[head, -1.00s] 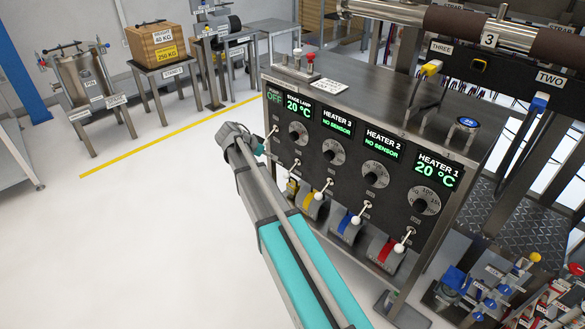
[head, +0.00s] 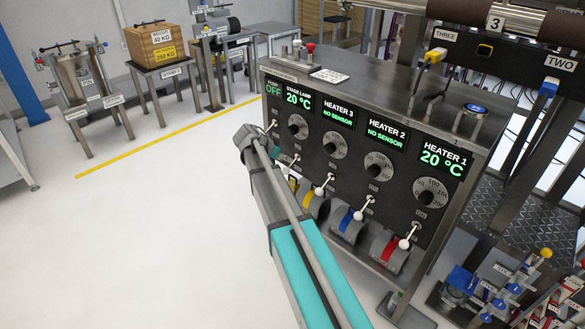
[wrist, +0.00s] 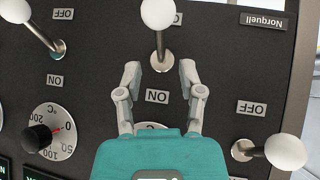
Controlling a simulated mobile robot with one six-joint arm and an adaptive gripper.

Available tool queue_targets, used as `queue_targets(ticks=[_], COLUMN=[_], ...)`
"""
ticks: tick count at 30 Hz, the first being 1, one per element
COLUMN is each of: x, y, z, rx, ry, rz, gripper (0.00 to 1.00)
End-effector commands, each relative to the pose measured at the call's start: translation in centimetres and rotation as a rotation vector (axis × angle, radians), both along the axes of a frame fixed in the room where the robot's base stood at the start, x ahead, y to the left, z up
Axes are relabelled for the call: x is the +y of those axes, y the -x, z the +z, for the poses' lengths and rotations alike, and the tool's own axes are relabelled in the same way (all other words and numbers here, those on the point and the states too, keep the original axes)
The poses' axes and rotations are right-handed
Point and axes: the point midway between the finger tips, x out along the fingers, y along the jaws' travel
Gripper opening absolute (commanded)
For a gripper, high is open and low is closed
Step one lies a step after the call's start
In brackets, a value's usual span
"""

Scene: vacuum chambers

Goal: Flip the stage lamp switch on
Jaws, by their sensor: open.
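The stage lamp display (head: 298,97) on the dark control panel reads 20 °C. In the wrist view, which sees the panel upside down, the stage lamp switch (wrist: 160,42) is a metal stem with a white ball. Its ball leans to the OFF label; the ON label (wrist: 158,96) lies on the opposite side, between my fingers. My gripper (wrist: 160,75) is open and empty, its fingertips on either side just short of the stem's base. I cannot tell whether they touch the panel.
Neighbouring white-ball switches flank it: the heater 3 switch (wrist: 40,32) and the pump switch (wrist: 265,151). The pump display (head: 273,90) reads OFF. Heater 2 (head: 363,206) and heater 1 (head: 407,238) switches sit farther right. The floor left of the panel is clear.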

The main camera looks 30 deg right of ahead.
Motion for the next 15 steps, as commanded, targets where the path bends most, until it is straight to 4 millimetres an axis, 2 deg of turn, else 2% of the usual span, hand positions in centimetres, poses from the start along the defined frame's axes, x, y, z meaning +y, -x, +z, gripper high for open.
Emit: queue_targets(ticks=[1,6,15], x=[-0.5,-1.7,-3.4], y=[-0.1,-0.2,-0.4], z=[-0.8,-2.1,-3.6], rx=[-0.001,0.001,0.000], ry=[0.000,0.000,0.000], rz=[-0.001,0.001,0.001], gripper=[0.50,0.50,0.50])
